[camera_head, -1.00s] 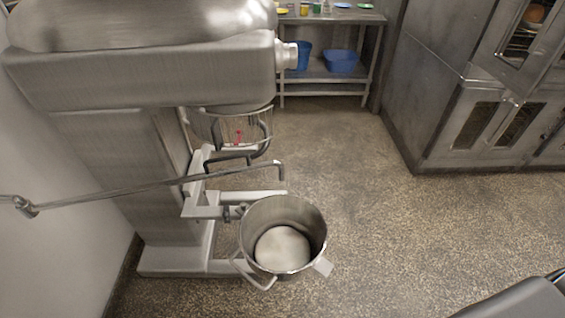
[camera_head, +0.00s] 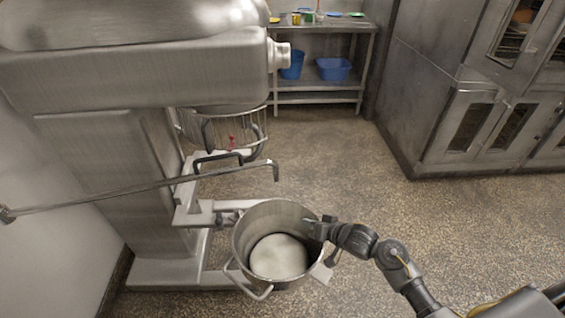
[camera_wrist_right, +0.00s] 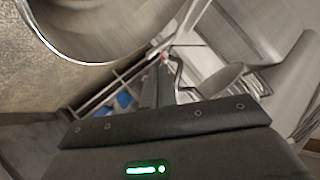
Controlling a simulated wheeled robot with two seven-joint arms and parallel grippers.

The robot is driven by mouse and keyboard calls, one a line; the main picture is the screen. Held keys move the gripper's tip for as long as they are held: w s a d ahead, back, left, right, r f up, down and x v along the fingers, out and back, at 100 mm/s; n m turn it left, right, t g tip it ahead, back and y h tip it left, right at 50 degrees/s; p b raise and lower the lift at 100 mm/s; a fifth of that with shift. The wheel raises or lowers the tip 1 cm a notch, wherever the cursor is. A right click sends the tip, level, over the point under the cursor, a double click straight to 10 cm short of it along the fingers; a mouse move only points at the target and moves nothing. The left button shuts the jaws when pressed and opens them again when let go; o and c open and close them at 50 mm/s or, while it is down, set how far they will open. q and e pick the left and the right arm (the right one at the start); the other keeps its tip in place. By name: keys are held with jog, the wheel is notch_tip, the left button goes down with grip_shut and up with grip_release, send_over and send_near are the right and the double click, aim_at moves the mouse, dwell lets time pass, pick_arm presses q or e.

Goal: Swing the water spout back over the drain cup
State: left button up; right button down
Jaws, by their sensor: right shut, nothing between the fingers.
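The water spout (camera_head: 150,186) is a long thin metal tube. It runs from a pivot at the left wall across the front of the mixer, and its bent-down tip hangs just above the far rim of the steel bowl (camera_head: 238,250). My right gripper (camera_head: 312,226) is at the bowl's right rim, to the right of and below the spout tip, apart from the spout. It is shut and empty; in the right wrist view its dark fingers (camera_wrist_right: 157,86) are close together. I cannot make out a drain cup. My left gripper is not in view.
The large mixer (camera_head: 130,75) fills the upper left, with a wire guard (camera_head: 250,125) beneath its head. A bowl handle (camera_head: 245,285) sticks out at the front. A steel shelf (camera_head: 318,98) with blue bins stands behind, ovens (camera_head: 430,110) at right. The middle floor is clear.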

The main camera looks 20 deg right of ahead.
jog(key=w+d+r+m+g+y, duration=0.1)
jog(key=w+r+m+y, duration=0.3)
jog(key=r, duration=0.7)
jog(key=w+d+r+n+g+y, duration=0.1)
jog(key=w+d+r+y, duration=0.15)
jog(key=r+y, duration=0.6)
jog(key=w+a+r+h+p, duration=0.1)
jog(key=a+r+h+p, duration=0.1)
jog(key=a, duration=0.8)
jog(key=shift+w+p, duration=0.15)
jog(key=shift+p, duration=0.5)
jog(key=shift+a, duration=0.1)
